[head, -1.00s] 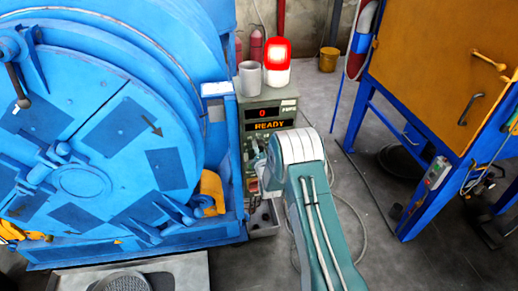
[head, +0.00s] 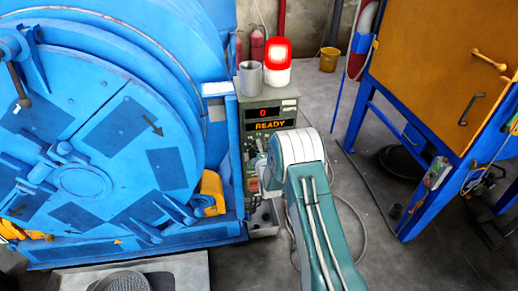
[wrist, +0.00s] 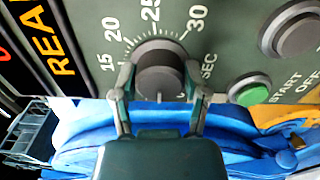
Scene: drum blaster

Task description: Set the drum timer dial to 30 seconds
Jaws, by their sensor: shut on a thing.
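The timer dial (wrist: 160,75) is a dark round knob on the grey-green panel, inside a scale marked 15, 20, 25 and 30 with "SEC". My gripper (wrist: 160,88) is shut on the dial, one finger on each side. I cannot clearly tell which mark the dial points to. In the head view the control box (head: 284,104) stands right of the blue drum machine (head: 110,130). Its display (head: 263,113) shows a red 0 above an orange READY (head: 270,125). My arm hides the dial there.
A green START button (wrist: 249,91) and a grey OFF button (wrist: 292,32) sit right of the dial. A lit red beacon (head: 278,53) and a grey cup (head: 250,78) stand on the box. An orange cabinet on a blue frame (head: 385,150) stands right, with floor between.

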